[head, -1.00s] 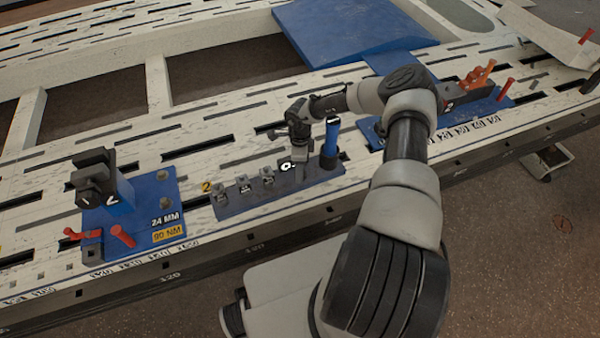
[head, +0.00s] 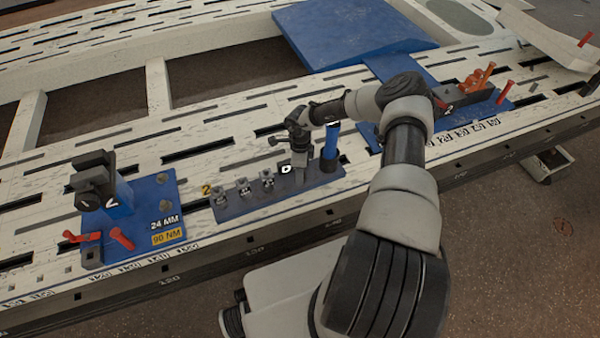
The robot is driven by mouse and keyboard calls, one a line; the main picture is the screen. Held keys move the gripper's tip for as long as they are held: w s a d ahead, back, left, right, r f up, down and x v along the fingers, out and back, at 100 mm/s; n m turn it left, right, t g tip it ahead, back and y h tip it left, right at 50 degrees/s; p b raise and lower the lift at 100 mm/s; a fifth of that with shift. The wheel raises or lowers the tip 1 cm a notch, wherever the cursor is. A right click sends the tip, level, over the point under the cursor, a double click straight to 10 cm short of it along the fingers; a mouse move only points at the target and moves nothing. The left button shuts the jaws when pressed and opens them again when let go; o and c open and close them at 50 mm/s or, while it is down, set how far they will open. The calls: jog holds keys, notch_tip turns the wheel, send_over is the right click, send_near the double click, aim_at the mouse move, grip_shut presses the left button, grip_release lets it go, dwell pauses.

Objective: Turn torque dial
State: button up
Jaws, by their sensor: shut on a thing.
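My gripper (head: 298,158) points down over the dark rack (head: 232,205) near the bench's front edge. Its jaws are shut on a small part at the rack, which I take to be the torque dial; the jaws mostly hide it. A small black tag with a white mark (head: 285,169) shows just left of the jaws. A blue-handled tool (head: 330,143) stands upright on the rack just right of my gripper, its top partly behind my arm.
Several small grey sockets (head: 243,187) stand on the rack to the left. A blue plate (head: 150,205) with a black-and-blue block and red pins lies further left. A second blue fixture (head: 490,112) with orange and red parts lies right. A large blue panel (head: 350,33) is behind.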

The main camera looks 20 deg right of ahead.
jog(key=shift+r, duration=0.1)
jog(key=m+p, duration=0.2)
jog(key=m, duration=0.1)
jog(key=m+p, duration=0.1)
jog(key=m, duration=0.3)
jog(key=shift+w, duration=0.1)
jog(key=m, duration=0.3)
jog(key=shift+p, duration=0.3)
jog(key=m, duration=0.4)
jog(key=m+p, duration=0.1)
jog(key=m, duration=0.5)
jog(key=shift+d, duration=0.1)
jog(key=m, duration=0.6)
jog(key=shift+m, duration=0.4)
jog(key=o, duration=1.1)
jog(key=shift+c, duration=0.2)
